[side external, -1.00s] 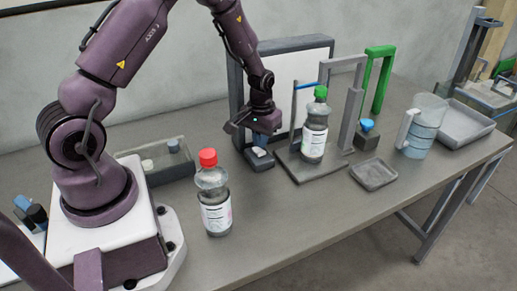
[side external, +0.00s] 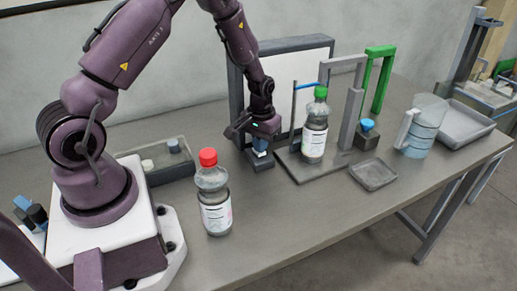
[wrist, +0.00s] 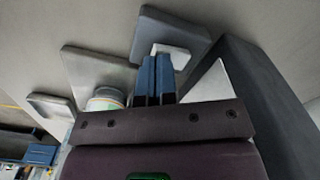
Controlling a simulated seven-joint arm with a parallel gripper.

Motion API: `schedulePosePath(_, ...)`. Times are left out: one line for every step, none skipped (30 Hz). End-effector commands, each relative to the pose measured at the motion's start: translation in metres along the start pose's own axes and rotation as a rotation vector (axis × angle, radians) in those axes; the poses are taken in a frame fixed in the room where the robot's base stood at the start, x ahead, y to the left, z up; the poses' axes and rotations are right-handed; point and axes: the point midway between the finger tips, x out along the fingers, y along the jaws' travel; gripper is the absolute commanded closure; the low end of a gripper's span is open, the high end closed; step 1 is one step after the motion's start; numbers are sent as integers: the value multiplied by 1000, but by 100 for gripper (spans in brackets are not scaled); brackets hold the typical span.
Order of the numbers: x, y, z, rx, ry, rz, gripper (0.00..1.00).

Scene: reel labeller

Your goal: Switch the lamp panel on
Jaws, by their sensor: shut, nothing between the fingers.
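The lamp panel (side external: 303,88) is a white upright board in a dark frame at the back of the table; I cannot tell whether it is lit. A small dark switch box (side external: 259,164) with a pale rocker stands in front of it. In the wrist view the switch box (wrist: 172,30) and its white rocker (wrist: 180,57) lie just beyond my fingertips. My gripper (side external: 260,150) points down at the rocker, its blue fingers (wrist: 156,62) shut together and empty. The fingers hide part of the rocker; I cannot tell whether they touch it.
A green-capped bottle (side external: 314,135) stands on a grey stand (side external: 297,169) just right of the switch. A red-capped bottle (side external: 214,200) stands nearer, left of it. A tray (side external: 147,174) lies at left. The front table area is clear.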

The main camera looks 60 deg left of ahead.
Motion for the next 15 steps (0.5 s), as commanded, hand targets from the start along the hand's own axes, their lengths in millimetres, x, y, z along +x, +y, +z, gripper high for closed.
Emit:
schedulePosePath(1, 0, 0, 0, 0, 0, 100)
schedulePosePath(1, 0, 0, 0, 0, 0, 100)
schedulePosePath(2, 0, 0, 0, 0, 0, 100)
schedulePosePath(2, 0, 0, 0, 0, 0, 100)
schedulePosePath(3, 0, 0, 0, 1, 0, 100)
schedulePosePath(3, 0, 0, 0, 1, 0, 100)
schedulePosePath(4, 0, 0, 0, 1, 0, 100)
schedulePosePath(4, 0, 0, 0, 1, 0, 100)
schedulePosePath(5, 0, 0, 0, 1, 0, 100)
schedulePosePath(6, 0, 0, 0, 0, 0, 100)
schedulePosePath(6, 0, 0, 0, 0, 0, 100)
schedulePosePath(6, 0, 0, 0, 1, 0, 100)
schedulePosePath(6, 0, 0, 0, 1, 0, 100)
schedulePosePath(6, 0, 0, 0, 1, 0, 100)
schedulePosePath(4, 0, 0, 0, 1, 0, 100)
